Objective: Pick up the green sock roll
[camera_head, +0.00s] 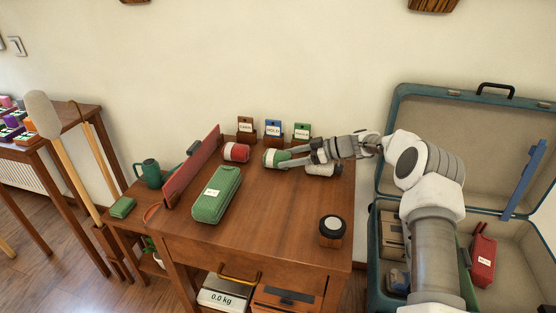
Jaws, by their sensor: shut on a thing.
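The green sock roll (271,158) is a short green cylinder with a pale label band, near the back of the brown wooden table (262,222). My gripper (285,160) reaches in from the right and is shut on the roll, with its fingers at the roll's right side. The fingers hide part of the roll. I cannot tell whether the roll touches the table or is slightly raised.
A red roll (236,151) lies just left, beside a red upright board (192,168). A pale roll (320,170) lies under my arm. An open suitcase (387,104) is at right.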

